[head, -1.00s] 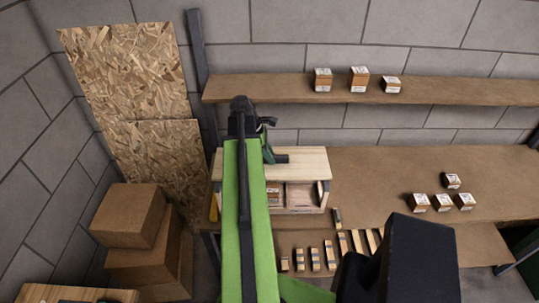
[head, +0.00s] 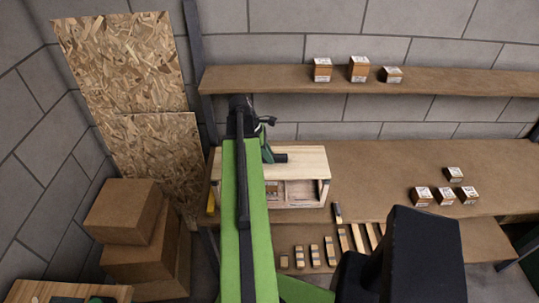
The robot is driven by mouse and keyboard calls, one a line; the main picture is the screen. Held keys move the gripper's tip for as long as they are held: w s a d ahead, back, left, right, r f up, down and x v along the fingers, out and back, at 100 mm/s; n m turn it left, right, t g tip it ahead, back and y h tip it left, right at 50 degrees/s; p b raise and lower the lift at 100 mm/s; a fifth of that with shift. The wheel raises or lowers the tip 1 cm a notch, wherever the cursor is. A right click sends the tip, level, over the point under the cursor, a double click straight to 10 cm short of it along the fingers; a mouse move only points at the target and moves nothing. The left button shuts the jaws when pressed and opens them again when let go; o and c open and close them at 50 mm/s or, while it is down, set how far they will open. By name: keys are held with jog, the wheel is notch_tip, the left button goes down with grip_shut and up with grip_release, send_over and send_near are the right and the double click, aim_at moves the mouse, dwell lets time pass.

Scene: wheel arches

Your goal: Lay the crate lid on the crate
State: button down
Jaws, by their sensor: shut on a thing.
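The crate lid (head: 305,161) is a flat, pale wooden board above the crate (head: 300,203), covering its back part from this view. The crate is a pale wooden box on the brown bench, and its front compartments show below the lid's front edge. My gripper (head: 274,158) is at the middle of the lid, shut on it; my green arm hides much of the grip and the lid's left part. Whether the lid touches the crate's rim cannot be told.
Small boxes stand on the upper shelf (head: 450,80) and on the bench's right part (head: 390,170). Several narrow blocks (head: 315,254) lie on a lower ledge in front. Cardboard boxes (head: 125,211) are stacked at left beside chipboard panels (head: 120,70).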

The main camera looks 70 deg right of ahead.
jog(key=shift+f+b, duration=0.3)
jog(key=shift+f, duration=0.05)
jog(key=c, duration=1.2)
grip_release()
jog(key=shift+o, duration=0.2)
jog(key=p+v, duration=1.6)
jog(key=v, duration=0.1)
jog(key=shift+r, duration=0.25)
jog(key=shift+w+a, duration=0.1)
